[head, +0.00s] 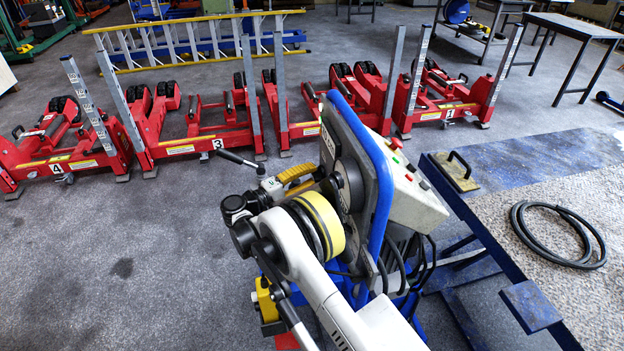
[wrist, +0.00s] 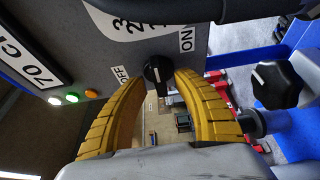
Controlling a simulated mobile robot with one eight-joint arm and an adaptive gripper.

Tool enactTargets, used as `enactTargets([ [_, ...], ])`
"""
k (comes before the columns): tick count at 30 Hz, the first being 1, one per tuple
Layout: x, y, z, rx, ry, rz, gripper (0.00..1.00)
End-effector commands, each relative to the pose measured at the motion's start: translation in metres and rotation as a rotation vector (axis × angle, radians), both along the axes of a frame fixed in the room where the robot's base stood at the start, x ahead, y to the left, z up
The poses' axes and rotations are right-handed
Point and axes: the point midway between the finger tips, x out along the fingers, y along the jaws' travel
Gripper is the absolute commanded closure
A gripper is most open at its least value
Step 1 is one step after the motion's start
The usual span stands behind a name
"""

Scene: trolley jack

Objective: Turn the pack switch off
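The pack switch (wrist: 157,75) is a black rotary knob on a grey panel in the wrist view. An OFF label (wrist: 119,72) is to its left and an ON label (wrist: 186,40) to its upper right. Its exact pointer direction is hard to tell. My gripper (wrist: 160,82) has its two yellow fingers on either side of the knob, apart, with a narrow gap seeming to show on each side. In the head view my gripper (head: 299,174) is at the left side of the blue-edged machine (head: 371,160); the switch is hidden there.
A black knob (wrist: 277,85) on a blue frame is close to the right finger. Red lift columns (head: 220,125) stand behind; a blue-framed bench (head: 480,225) with a coiled hose (head: 530,235) is at right. Floor at left is clear.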

Motion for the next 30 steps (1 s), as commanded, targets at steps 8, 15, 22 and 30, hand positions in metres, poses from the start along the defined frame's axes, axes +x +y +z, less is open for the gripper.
enactTargets([
  [8, 0.0033, -0.0039, 0.0005, 0.0, 0.0, 0.001, 0.64],
  [15, 0.0032, -0.0037, 0.0004, 0.0, 0.0, 0.001, 1.0],
  [22, 0.0033, -0.0039, 0.0005, 0.0, 0.001, 0.0, 1.0],
  [30, 0.0035, -0.004, 0.0012, -0.016, 0.06, 0.0, 1.0],
])
